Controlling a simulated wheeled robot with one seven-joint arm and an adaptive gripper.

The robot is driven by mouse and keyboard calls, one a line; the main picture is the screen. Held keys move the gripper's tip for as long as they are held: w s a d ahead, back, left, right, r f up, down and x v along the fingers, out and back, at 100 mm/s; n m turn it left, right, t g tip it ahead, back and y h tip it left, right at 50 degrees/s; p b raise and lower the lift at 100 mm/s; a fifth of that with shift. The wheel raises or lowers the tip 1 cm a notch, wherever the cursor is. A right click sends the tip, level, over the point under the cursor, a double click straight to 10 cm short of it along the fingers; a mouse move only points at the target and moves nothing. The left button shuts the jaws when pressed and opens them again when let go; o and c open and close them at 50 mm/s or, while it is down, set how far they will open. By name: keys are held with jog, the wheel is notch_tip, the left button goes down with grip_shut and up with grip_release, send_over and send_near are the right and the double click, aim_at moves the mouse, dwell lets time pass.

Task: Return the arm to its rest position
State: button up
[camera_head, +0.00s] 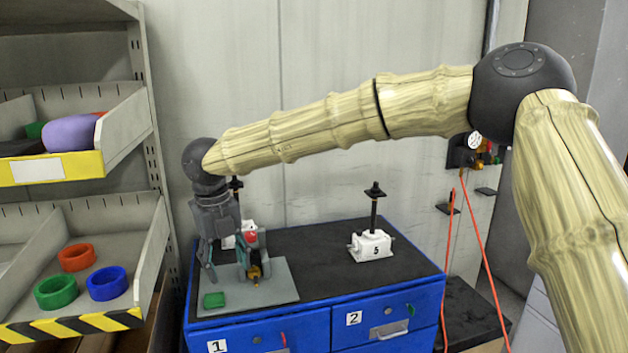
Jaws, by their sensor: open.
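My arm reaches from the right side of the head view across to the left, bending at a dark elbow joint. My gripper (234,276) hangs fingers-down over a grey plate (279,289) on the left part of the blue cabinet's top. Its fingers are spread. A red part (251,237) and a brass-coloured part (254,272) show close by the right finger; I cannot tell whether they touch it. A white screw jack (249,227) stands behind the gripper and is largely hidden by it. Another white screw jack marked 5 (373,246) stands upright, clear of the gripper, at the right.
The blue cabinet (318,340) has a dark top with free room between plate and jack 5. A green block (214,300) lies on the plate. A shelf rack (150,120) with bins stands close at left. Orange hoses (480,250) hang at right.

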jog(key=w+d+f+n+h, duration=0.1)
jog(key=w+d+f, duration=0.35)
jog(key=f, duration=0.55)
jog(key=s+d+f+n+t+h+b, duration=0.15)
jog(key=d+f+n, duration=0.35)
jog(key=f, duration=0.5)
jog(key=d+f+n+t+b, duration=0.2)
jog(key=d+f, duration=0.5)
jog(key=f, duration=0.4)
jog(key=s+d+f+n+t+h+b, duration=0.1)
jog(key=d+f+n, duration=0.4)
jog(key=f, duration=0.5)
jog(key=s+d+f+n+y+b, duration=0.1)
jog(key=s+d+f+n, duration=0.35)
jog(key=s+f, duration=0.25)
jog(key=s+d+f+n+y+b, duration=0.1)
jog(key=s+d+f+n+b, duration=0.15)
jog(key=s+d+f, duration=0.45)
jog(key=s+d+f+n+g+y, duration=0.1)
jog(key=s+d+f+n+g, duration=0.1)
jog(key=s, duration=0.9)
jog(key=s+d+f+n+g+y+b, duration=0.1)
jog(key=s+d+f+n+g, duration=0.2)
jog(key=s, duration=0.9)
jog(key=d+f+n, duration=0.2)
jog(key=d+n, duration=0.1)
jog(key=shift+s+n, duration=0.2)
jog(key=shift+n, duration=0.1)
